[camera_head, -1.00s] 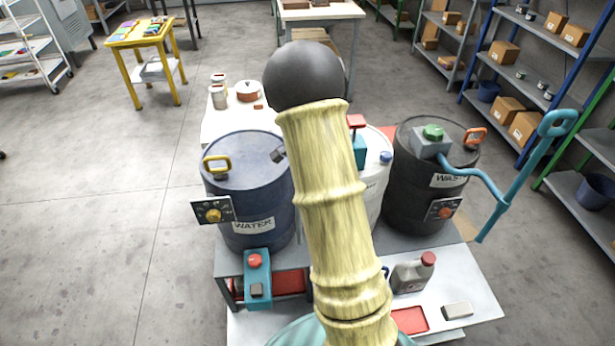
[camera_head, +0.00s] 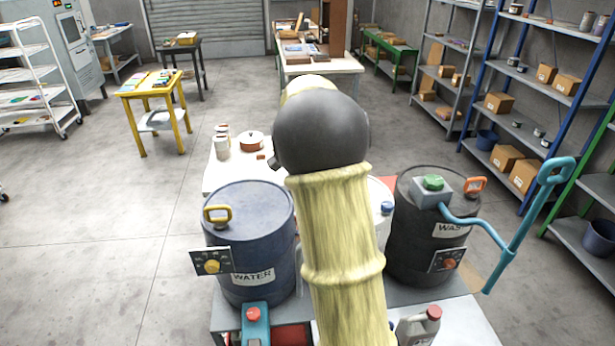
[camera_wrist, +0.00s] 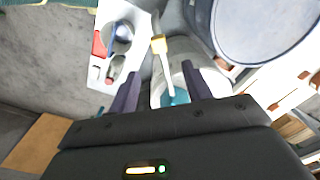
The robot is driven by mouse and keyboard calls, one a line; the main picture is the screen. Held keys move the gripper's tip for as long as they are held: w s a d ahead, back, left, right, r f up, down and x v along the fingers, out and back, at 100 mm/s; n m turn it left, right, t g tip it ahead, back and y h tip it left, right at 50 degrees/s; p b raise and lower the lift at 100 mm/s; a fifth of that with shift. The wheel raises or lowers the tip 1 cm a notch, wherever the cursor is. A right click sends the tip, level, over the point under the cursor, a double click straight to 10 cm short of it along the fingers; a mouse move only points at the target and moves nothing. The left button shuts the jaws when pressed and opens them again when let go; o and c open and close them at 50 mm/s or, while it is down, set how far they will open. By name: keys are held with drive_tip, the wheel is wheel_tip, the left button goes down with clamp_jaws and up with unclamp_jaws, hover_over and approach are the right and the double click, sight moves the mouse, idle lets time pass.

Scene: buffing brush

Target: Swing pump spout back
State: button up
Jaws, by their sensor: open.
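My gripper (camera_wrist: 160,92) shows in the wrist view with its two dark fingers apart and nothing clearly held between them. Past the fingers is a white drum (camera_wrist: 157,93) with a teal part (camera_wrist: 176,98) on top. A pale rod with a yellow piece (camera_wrist: 158,45) runs up from there; I cannot tell whether it is the pump spout. In the head view my arm hides most of the white drum (camera_head: 380,196) and my gripper. A teal bent pipe (camera_head: 470,222) runs right from the green-capped grey head (camera_head: 430,190) on the dark waste drum (camera_head: 418,250).
The blue water drum (camera_head: 250,235) stands left of my arm. A grey jug (camera_head: 418,326) stands in front on the bench. A teal handle (camera_head: 530,220) rises at the right. A yellow table (camera_head: 150,92) stands back left. Floor at left is clear.

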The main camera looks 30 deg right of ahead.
wheel_tip(320, 180, up, 5)
drive_tip(key=shift+w+f, duration=0.1)
drive_tip(key=shift+w, duration=0.05)
drive_tip(key=shift+w, duration=0.1)
drive_tip(key=shift+d, duration=0.1)
drive_tip(key=s+a+f+n+t, duration=0.1)
drive_tip(key=s+a+f+n, duration=0.5)
drive_tip(key=s, duration=0.3)
drive_tip(key=s+a+f+n+t, duration=0.1)
drive_tip(key=s+a+f+n, duration=0.5)
drive_tip(key=s+a+n, duration=0.2)
drive_tip(key=shift+s+a+f+t, duration=0.2)
drive_tip(key=shift+s+a+t, duration=0.1)
drive_tip(key=shift+s, duration=0.3)
drive_tip(key=shift+d, duration=0.1)
